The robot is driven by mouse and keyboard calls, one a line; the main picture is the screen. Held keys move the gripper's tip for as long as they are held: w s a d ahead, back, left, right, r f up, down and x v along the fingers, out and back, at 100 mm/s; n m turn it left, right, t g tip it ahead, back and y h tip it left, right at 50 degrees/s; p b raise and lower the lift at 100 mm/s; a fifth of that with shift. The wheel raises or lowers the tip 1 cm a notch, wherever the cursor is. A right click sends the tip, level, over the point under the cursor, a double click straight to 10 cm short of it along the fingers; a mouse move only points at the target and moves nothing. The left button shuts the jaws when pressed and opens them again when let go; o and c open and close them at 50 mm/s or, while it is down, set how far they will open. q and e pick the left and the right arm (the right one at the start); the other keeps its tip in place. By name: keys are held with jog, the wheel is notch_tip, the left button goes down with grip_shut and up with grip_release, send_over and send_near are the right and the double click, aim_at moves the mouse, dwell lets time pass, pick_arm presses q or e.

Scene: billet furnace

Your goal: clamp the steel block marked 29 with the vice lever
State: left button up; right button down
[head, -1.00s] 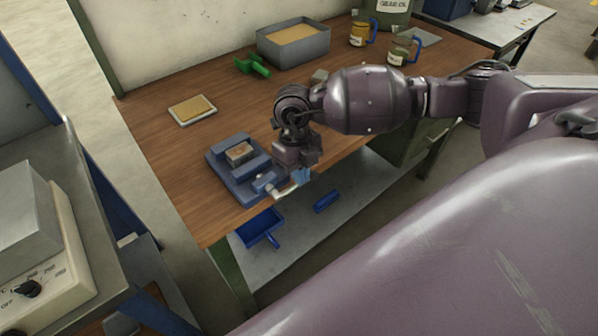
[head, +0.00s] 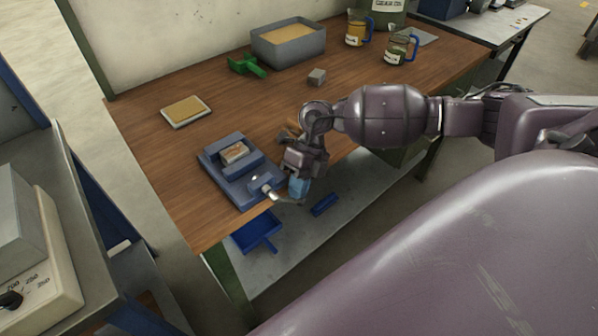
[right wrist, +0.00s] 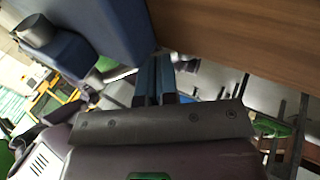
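The blue vice (head: 222,177) sits at the near left corner of the wooden bench. A steel block (head: 234,153) lies between its jaws; its top has a reddish-brown patch and I cannot read a number. The vice lever (head: 272,194) is a light metal bar pointing right over the bench's front edge. My right gripper (head: 298,188) is at the lever's outer part, its blue fingertips pointing down. In the right wrist view the fingers (right wrist: 156,78) are together, with no clear gap or held thing between them. They hide part of the lever, so contact is unclear. My left gripper is not in view.
On the bench (head: 165,145) are a shallow tray (head: 186,112), a green object (head: 246,65), a grey bin (head: 290,47), a small grey block (head: 317,76) and two jugs. A brown object is partly hidden behind my right wrist. Blue items lie on the lower shelf.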

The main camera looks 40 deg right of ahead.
jog(key=shift+a+f, duration=0.15)
jog(key=shift+f, duration=0.35)
dwell(0.3)
jog(key=v, duration=1)
jog(key=shift+r, duration=0.35)
